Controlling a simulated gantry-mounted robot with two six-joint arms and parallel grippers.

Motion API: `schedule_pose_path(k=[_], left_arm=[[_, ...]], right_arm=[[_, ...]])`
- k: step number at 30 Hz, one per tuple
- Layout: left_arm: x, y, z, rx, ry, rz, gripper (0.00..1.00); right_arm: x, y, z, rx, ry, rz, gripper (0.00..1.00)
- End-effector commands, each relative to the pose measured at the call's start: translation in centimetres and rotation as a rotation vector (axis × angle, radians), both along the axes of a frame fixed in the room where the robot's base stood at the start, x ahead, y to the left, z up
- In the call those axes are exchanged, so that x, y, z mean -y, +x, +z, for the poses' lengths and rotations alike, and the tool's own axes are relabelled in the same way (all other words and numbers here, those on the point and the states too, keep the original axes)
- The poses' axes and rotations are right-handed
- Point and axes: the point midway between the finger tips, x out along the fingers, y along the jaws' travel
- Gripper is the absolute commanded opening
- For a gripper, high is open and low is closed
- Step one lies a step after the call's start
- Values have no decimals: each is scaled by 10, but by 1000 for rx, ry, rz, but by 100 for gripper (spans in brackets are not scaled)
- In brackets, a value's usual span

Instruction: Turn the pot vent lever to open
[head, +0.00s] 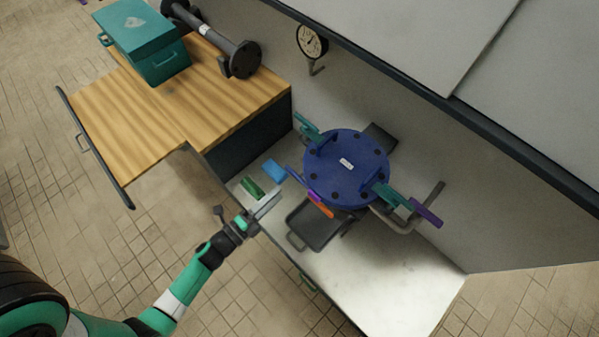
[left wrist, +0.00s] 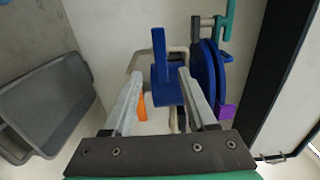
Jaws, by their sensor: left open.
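The pot (head: 345,172) has a round dark blue lid with teal clamps. A blue lever (head: 295,177) sticks out from the pot's left side in the head view, close to purple and orange marks (head: 318,204). In the left wrist view what looks like this blue lever (left wrist: 159,55) stands upright from a blue body, beyond my fingertips and in line with the gap between them. My left gripper (head: 270,204) is open and empty, short of the lever on its lower left (left wrist: 160,76). I cannot tell the lever's exact setting. My right gripper is not in view.
A grey tray (head: 312,228) lies on the white counter (head: 390,290) below the pot. A green block (head: 252,187) is close to my left gripper. A wooden bench (head: 190,100) holds a teal box (head: 145,45) and a dark flanged pipe (head: 220,45). A gauge (head: 310,42) is on the wall.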

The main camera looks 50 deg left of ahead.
Motion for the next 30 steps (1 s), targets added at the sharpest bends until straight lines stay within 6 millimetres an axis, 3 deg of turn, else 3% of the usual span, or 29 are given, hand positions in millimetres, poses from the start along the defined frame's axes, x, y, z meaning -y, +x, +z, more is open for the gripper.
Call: schedule_pose_path(k=[6,12,23,30], left_arm=[[-2,51,-1,5,0,-4,57],[-5,85,-1,3,-2,-1,57],[-5,94,0,1,-2,0,57],[-5,94,0,1,-3,0,16]], right_arm=[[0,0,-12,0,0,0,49],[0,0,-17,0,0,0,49],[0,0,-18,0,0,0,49],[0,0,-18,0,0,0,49]])
